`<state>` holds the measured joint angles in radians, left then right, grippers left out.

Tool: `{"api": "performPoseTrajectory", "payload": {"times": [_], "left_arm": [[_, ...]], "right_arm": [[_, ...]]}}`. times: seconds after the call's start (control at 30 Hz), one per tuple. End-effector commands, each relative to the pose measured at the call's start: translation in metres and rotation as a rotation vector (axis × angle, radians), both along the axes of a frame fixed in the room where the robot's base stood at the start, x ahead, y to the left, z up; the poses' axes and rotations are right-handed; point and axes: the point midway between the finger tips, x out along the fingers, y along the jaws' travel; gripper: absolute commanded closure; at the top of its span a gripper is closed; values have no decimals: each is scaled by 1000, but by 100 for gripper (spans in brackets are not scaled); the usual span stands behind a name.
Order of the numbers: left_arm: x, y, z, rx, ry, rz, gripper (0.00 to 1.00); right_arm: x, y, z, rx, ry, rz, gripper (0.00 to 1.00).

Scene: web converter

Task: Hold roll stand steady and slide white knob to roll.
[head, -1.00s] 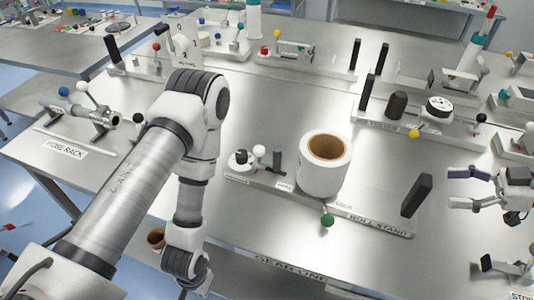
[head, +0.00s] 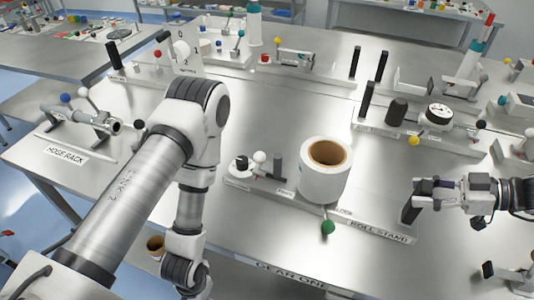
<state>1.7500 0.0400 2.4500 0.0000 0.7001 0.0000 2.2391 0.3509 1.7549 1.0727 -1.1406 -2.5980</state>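The roll stand (head: 372,226) is a low labelled base on the table. A white roll (head: 325,185) with a brown core stands upright on it. The white knob (head: 260,157) sits left of the roll, apart from it, beside a grey post (head: 278,166). A green knob (head: 328,227) sticks out at the stand's front. My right gripper (head: 428,194) is at the black upright handle (head: 411,208) at the stand's right end, its fingers apart around the handle's upper part. Whether they grip it is unclear. My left arm reaches down at left; its gripper is out of view.
A hose rack (head: 66,152) stands at the left. A fixture with a dial gauge (head: 438,113) is behind the stand at right, with a yellow knob (head: 414,141) at its front. The table between hose rack and stand is mostly clear behind my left arm.

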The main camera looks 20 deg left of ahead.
Motion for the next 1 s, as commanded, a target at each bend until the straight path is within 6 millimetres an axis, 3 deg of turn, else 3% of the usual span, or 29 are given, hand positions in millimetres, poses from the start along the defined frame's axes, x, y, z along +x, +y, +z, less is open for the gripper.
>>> {"api": "performPoseTrajectory", "payload": {"times": [1.0], "left_arm": [[0,0,-11,0,0,0,100]], "right_arm": [[0,0,-4,0,0,0,100]]}}
